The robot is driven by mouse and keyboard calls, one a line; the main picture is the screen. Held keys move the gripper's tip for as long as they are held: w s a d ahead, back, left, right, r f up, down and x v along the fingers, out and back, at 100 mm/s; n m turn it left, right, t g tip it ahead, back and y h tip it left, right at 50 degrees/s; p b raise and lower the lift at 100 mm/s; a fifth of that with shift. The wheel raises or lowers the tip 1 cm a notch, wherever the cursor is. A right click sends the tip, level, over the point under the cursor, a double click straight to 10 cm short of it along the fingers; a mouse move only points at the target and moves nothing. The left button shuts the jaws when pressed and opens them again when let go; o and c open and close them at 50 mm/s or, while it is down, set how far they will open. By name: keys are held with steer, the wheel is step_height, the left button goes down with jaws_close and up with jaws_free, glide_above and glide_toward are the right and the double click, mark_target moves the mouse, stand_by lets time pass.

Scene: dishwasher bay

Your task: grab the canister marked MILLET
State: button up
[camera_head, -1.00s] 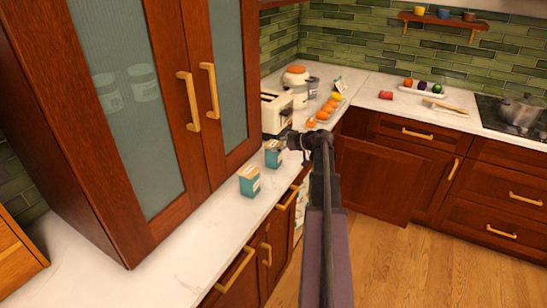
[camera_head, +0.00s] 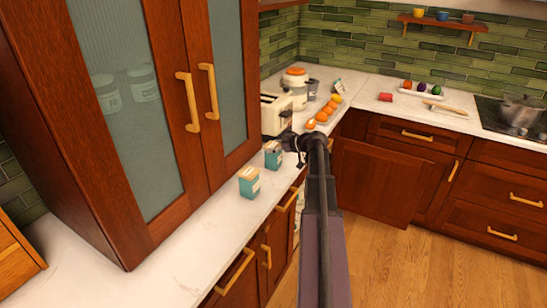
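Two teal-and-white canisters with tan tops stand upright on the white counter: a nearer one (camera_head: 249,182) and a farther one (camera_head: 273,155). Their labels are too small to read, so I cannot tell which is marked MILLET. My gripper (camera_head: 287,140) is at the end of my arm, just beyond and to the right of the farther canister, near the toaster. Two more pale canisters (camera_head: 144,84) show dimly behind the ribbed glass of the tall cabinet.
The tall wooden cabinet (camera_head: 155,225) stands on the counter at left, close to both canisters. Bare counter (camera_head: 205,240) extends toward the front. A stove with a pot (camera_head: 520,110) is at far right.

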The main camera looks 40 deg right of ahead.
steer(key=shift+c, duration=1.1)
steer(key=shift+r, duration=0.15)
step_height(320, 180, up, 3)
steer(key=p, duration=0.3)
steer(key=s+a+r+p, duration=0.1)
steer(key=s+a, duration=0.1)
steer(key=s, duration=0.5)
steer(key=s+a+p, duration=0.1)
steer(key=s+a, duration=0.2)
steer(key=s, duration=0.5)
steer(key=shift+a+r, duration=0.35)
